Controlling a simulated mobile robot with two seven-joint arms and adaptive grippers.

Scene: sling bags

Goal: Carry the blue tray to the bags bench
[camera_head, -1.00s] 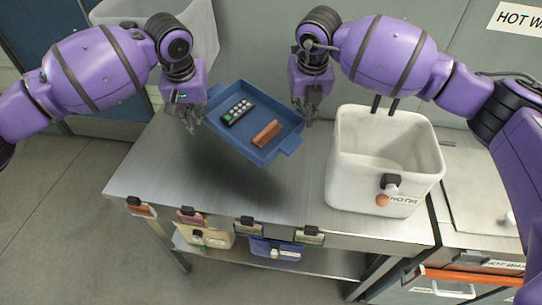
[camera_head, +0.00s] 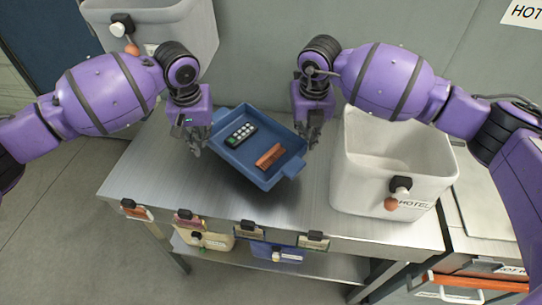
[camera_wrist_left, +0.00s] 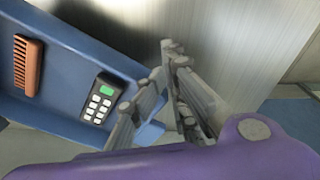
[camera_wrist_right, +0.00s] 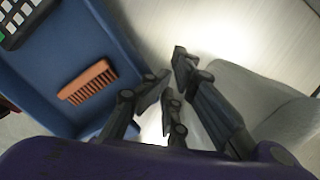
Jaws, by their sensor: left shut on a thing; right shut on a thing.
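The blue tray (camera_head: 236,158) is over the steel bench (camera_head: 150,165), turned at an angle in the picture. It carries a dark remote-like device with pale keys and a green patch (camera_head: 241,135) and an orange-brown comb or brush (camera_head: 270,157). My left gripper (camera_head: 197,148) is shut on the tray at its left side; in the left wrist view a blue tray edge (camera_wrist_left: 150,132) passes behind the fingers. My right gripper (camera_head: 313,138) is shut at the tray's right side, its grip partly hidden. Whether the tray touches the bench is unclear.
A white bin (camera_head: 385,190) stands on the bench at right, close to my right gripper. A grey bin (camera_head: 195,50) stands behind my left arm. Several clipped tags line the front edge. The front bench top is clear.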

